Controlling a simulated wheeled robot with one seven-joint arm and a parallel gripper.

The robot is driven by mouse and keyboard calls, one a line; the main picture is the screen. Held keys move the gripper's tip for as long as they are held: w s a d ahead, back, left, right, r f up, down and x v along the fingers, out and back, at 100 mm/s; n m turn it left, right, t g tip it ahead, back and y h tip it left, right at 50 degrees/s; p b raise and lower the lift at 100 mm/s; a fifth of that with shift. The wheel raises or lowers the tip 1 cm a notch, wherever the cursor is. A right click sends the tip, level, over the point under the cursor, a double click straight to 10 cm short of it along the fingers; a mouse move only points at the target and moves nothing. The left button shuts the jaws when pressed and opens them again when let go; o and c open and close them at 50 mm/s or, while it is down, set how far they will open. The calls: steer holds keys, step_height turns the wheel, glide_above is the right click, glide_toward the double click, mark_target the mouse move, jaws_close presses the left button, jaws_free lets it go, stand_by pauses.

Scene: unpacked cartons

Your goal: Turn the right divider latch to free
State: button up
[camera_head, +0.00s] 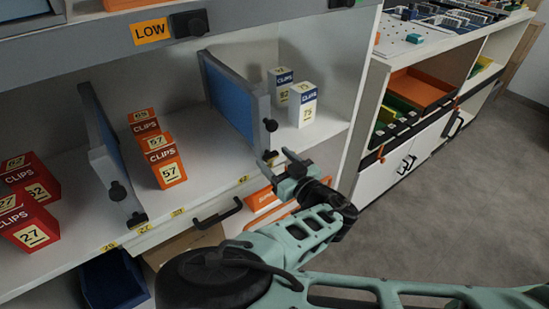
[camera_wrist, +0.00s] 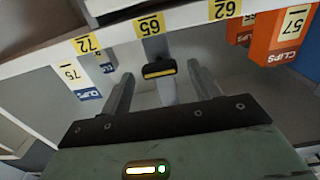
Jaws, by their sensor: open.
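The right divider (camera_head: 232,98) is a blue panel with a grey frame, standing on the white shelf. Its black latch knob (camera_head: 270,125) is on the front end. In the wrist view a dark latch (camera_wrist: 159,69) with a yellow strip shows on the grey divider end, between my fingers. My gripper (camera_head: 282,162) is open and empty in front of the divider's lower front end, below the knob. It also shows in the wrist view (camera_wrist: 162,85), one finger on each side of the latch, apparently not touching it. The lowest part of the divider is partly hidden by my gripper.
Left of it stand another divider (camera_head: 104,150), orange clips boxes (camera_head: 165,163) and red boxes (camera_head: 27,220). White boxes (camera_head: 302,103) stand close on the right. A dark drawer handle (camera_head: 217,212) is below the shelf edge. Open floor (camera_head: 450,220) lies at the right.

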steer(key=shift+w+a, duration=0.3)
steer(key=shift+w, duration=0.15)
steer(key=c, duration=1)
